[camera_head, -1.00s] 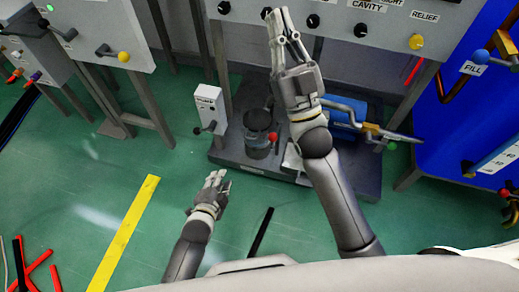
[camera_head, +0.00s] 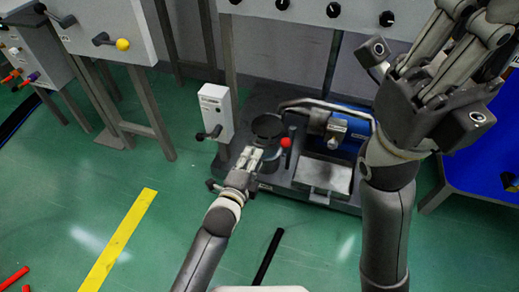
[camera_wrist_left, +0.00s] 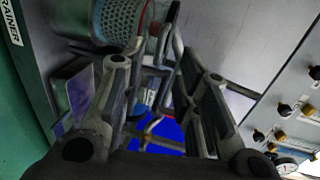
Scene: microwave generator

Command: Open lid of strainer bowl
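The strainer bowl (camera_head: 270,160) is a dark cylinder on the grey base plate. A dark round piece (camera_head: 267,125), perhaps its lid, shows at its top; I cannot tell how far it is raised. My left gripper (camera_head: 262,157) is at the bowl's near left side and covers part of it; contact is unclear. In the left wrist view its two fingers (camera_wrist_left: 165,95) are apart with nothing clearly between them. A perforated metal cylinder (camera_wrist_left: 115,20) shows beyond the left finger. My right gripper (camera_head: 462,45) is raised at the upper right, fingers apart and empty.
A red ball handle (camera_head: 286,142) is just right of the bowl. A blue cylinder (camera_head: 345,125) with a grey pipe lies behind right. A small white switch box (camera_head: 215,110) stands left. A control panel with black knobs (camera_head: 333,10) overhangs the back.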

